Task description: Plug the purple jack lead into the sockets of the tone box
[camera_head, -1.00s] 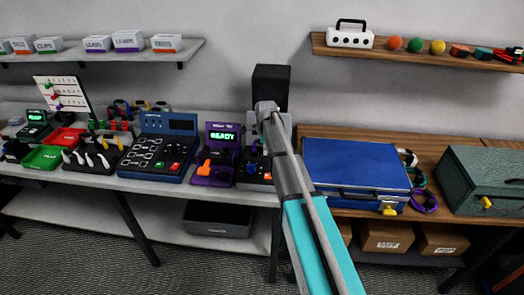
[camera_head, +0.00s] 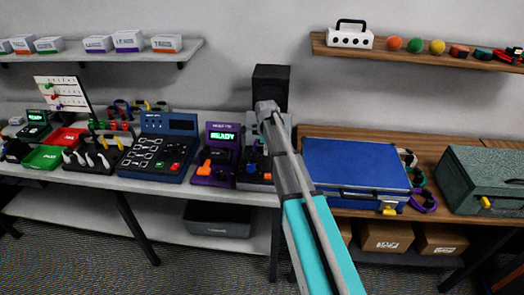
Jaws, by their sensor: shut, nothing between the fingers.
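A purple coiled lead (camera_head: 425,200) lies at the right front corner of the blue case; its plug ends are too small to make out. A purple unit (camera_head: 222,134) with a lit green screen and an orange part stands on the left table. Next to it, a grey box (camera_head: 250,178) with small blue and orange parts is partly covered by my arm. I cannot tell for sure which unit is the tone box. My arm reaches up from the bottom to just below the black speaker. My gripper is hidden behind my arm.
A closed blue case (camera_head: 355,165) and a green-grey case (camera_head: 490,170) stand on the wooden table. A black speaker (camera_head: 271,85) is behind my arm. A dark blue console (camera_head: 160,145) and trays fill the left table. A dark bin (camera_head: 218,220) sits below.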

